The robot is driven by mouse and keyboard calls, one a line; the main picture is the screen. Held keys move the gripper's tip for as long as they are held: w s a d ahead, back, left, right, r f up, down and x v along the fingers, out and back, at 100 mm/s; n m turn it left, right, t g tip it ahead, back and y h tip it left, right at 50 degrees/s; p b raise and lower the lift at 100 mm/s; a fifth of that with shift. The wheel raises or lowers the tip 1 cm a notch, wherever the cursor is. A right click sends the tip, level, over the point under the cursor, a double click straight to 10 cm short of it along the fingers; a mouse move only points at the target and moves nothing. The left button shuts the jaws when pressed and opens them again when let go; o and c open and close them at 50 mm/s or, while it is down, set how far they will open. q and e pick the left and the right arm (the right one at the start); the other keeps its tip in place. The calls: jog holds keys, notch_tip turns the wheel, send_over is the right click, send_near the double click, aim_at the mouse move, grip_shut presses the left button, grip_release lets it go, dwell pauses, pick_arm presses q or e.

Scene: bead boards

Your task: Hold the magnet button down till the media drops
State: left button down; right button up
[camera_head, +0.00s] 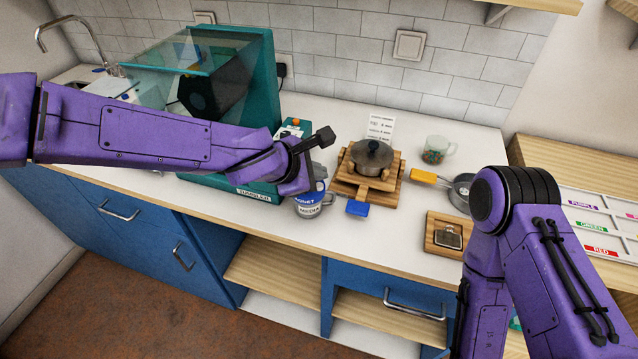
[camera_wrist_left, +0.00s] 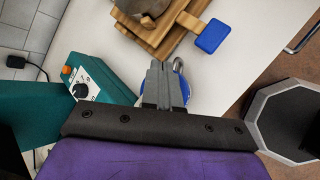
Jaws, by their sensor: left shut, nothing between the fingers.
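A grey cup-like container (camera_head: 309,210) with "MAGNET" and "MEDIA" labels stands near the counter's front edge, beside the tumbler. A blue round part (camera_wrist_left: 184,88) and a metal loop (camera_wrist_left: 178,65) show beside and below my fingers in the left wrist view. My left gripper (camera_head: 319,171) is shut and empty, right over this container, and covers part of it. In the left wrist view its grey fingers (camera_wrist_left: 163,85) are together in front of the blue part; I cannot tell whether they touch it. The button itself and any media are hidden. My right gripper is out of view.
The teal tumbler (camera_head: 258,60) with its raised clear lid is on the left. A wooden stand (camera_head: 349,185) with a lidded pot (camera_head: 372,158) is just right of the container. A bead cup (camera_head: 438,150), a metal pan (camera_head: 459,192) and a wooden tray (camera_head: 432,248) are further right.

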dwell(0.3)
pick_arm(q)
jog(key=shift+f+b, duration=0.35)
jog(key=shift+f, duration=0.1)
jog(key=shift+f+b, duration=0.35)
jog(key=shift+f, duration=0.05)
dwell(0.4)
dwell(1.6)
jog(key=shift+r+p, duration=0.85)
jog(key=shift+p, duration=0.15)
notch_tip(320, 180, up, 5)
jog(key=p, duration=0.5)
